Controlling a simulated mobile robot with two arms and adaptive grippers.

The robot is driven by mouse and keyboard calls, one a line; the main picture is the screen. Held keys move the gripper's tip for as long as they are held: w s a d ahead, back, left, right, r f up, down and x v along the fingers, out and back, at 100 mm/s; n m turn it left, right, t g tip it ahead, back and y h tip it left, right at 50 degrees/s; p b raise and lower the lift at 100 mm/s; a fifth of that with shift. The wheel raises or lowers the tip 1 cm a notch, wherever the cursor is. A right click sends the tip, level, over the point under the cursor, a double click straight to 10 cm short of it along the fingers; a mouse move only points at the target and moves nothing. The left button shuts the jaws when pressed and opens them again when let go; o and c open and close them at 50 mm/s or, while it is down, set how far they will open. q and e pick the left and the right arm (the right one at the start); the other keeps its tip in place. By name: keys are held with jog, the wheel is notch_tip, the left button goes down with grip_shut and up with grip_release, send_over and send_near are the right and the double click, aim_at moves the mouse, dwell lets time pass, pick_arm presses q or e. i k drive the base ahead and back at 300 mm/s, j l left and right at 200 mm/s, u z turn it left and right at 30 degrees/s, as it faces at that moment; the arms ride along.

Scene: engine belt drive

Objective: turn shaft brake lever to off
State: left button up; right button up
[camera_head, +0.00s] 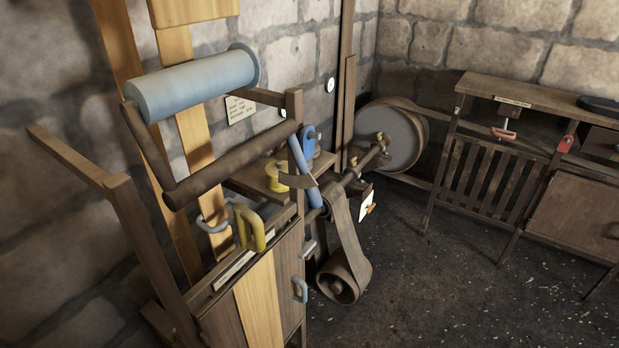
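No lever carries a label I can read, so I cannot tell for sure which one is the shaft brake lever. A small orange-handled lever (371,208) sits on a white plate (364,203) below the drive shaft (360,170). A long blue bar (304,170) slants down in front of the shaft, near a blue bracket (309,143). A yellow handle (250,230) stands on the cabinet at the front. Neither of my grippers is in view.
A belt (347,245) hangs from the shaft around a low pulley (338,285). A large grey wheel (388,138) stands behind. A pale blue drum (190,84) juts out at upper left. A bench (520,92) is at right. The dark floor (450,290) between is clear.

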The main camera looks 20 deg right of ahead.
aim_at(370, 207)
jog(key=i+l, duration=0.25)
jog(key=l, duration=0.15)
jog(key=i+l, duration=0.2)
jog(key=l, duration=0.2)
jog(key=i+l+z, duration=0.1)
jog(key=i+l, duration=0.15)
jog(key=l, duration=0.15)
jog(key=i+l, duration=0.2)
jog(key=l, duration=0.15)
